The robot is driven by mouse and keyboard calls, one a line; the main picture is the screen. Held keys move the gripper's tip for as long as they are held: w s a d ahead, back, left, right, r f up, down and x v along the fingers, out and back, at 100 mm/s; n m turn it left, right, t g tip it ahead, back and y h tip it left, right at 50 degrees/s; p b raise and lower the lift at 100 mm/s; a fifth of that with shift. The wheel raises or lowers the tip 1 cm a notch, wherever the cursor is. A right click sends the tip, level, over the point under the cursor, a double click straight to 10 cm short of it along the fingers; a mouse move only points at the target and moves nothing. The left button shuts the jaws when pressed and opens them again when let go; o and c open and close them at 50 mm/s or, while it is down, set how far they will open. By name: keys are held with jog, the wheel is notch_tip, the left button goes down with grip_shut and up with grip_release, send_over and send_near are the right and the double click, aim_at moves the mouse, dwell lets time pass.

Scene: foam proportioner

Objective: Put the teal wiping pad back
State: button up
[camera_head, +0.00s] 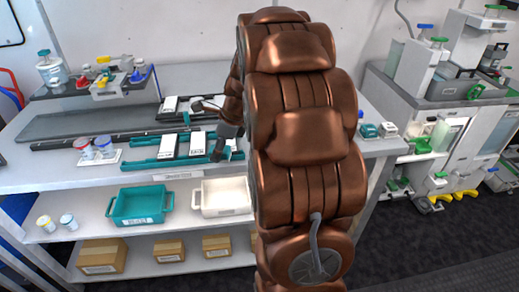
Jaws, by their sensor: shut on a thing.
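My gripper (219,152) is above the right part of the workbench, just right of the white-topped blocks. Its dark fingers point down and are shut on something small. A teal patch (237,153) shows right beside the fingers and looks like the teal wiping pad. Its outline is partly hidden by my gripper and arm, and the picture is too small to show the contact clearly.
White-topped blocks (197,144) stand in teal rails left of my gripper. Two lidded cups (104,147) sit farther left. A teal tray (140,205) and a white tray (222,196) are on the shelf below. My copper arm hides the bench's right part.

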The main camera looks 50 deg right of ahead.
jog(key=d+m, duration=0.2)
jog(key=d, duration=0.4)
jog(key=w+d+f+m+h+p, duration=0.1)
jog(key=d+m, duration=0.1)
jog(key=d, duration=0.4)
jog(key=d+f+m+t+h, duration=0.1)
jog(key=d+m, duration=0.1)
jog(key=d, duration=0.4)
jog(key=shift+w+p, duration=0.25)
jog(key=shift+p, duration=0.05)
jog(key=shift+f+p, duration=0.55)
jog(key=shift+f, duration=1.25)
jog(key=shift+f, duration=0.1)
jog(key=o, duration=1.2)
